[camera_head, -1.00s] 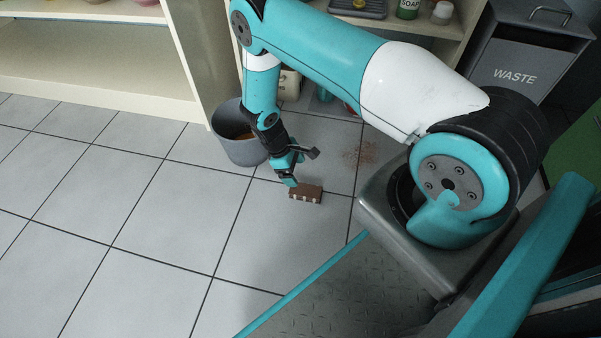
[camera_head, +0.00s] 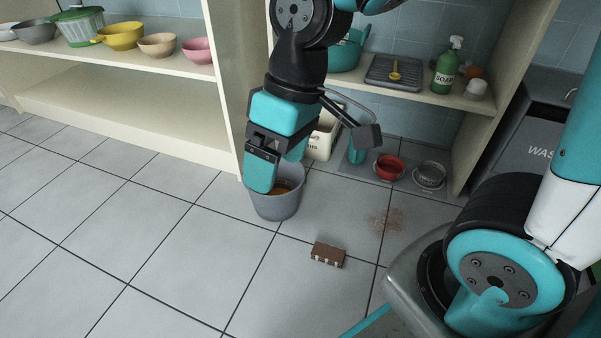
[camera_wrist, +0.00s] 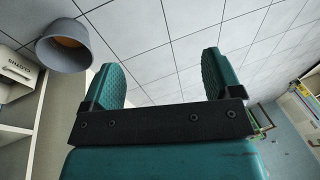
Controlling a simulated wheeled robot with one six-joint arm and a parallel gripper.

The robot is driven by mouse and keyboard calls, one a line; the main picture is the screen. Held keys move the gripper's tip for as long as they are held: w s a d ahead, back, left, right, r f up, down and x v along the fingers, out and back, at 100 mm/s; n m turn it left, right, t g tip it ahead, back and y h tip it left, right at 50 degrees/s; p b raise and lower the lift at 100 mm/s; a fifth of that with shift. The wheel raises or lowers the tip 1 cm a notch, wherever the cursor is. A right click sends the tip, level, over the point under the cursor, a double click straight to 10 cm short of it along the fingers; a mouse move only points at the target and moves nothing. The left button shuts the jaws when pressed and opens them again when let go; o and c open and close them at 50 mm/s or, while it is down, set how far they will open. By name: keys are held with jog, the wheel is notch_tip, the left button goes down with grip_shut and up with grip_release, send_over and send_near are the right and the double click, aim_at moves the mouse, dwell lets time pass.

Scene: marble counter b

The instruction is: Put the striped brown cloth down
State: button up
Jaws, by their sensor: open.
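The striped brown cloth (camera_head: 327,254) is a small folded brown block with pale stripes along its near side. It lies on the grey tiled floor in the head view, apart from my gripper. My gripper (camera_head: 278,172) is raised well above the floor, in front of the grey bucket in that view. In the wrist view my gripper (camera_wrist: 163,75) has its two teal fingers wide apart with nothing between them. I do not see the cloth in the wrist view.
A grey bucket (camera_head: 276,205) with brownish contents stands by the shelf end. A brown stain (camera_head: 387,220) marks the floor right of the cloth. Red (camera_head: 389,167) and metal (camera_head: 430,175) bowls sit behind. A waste bin (camera_head: 530,130) stands right. Floor at left is clear.

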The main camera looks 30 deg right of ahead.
jog(key=s+r, duration=0.2)
jog(key=s, duration=0.5)
jog(key=shift+a+r+y, duration=0.4)
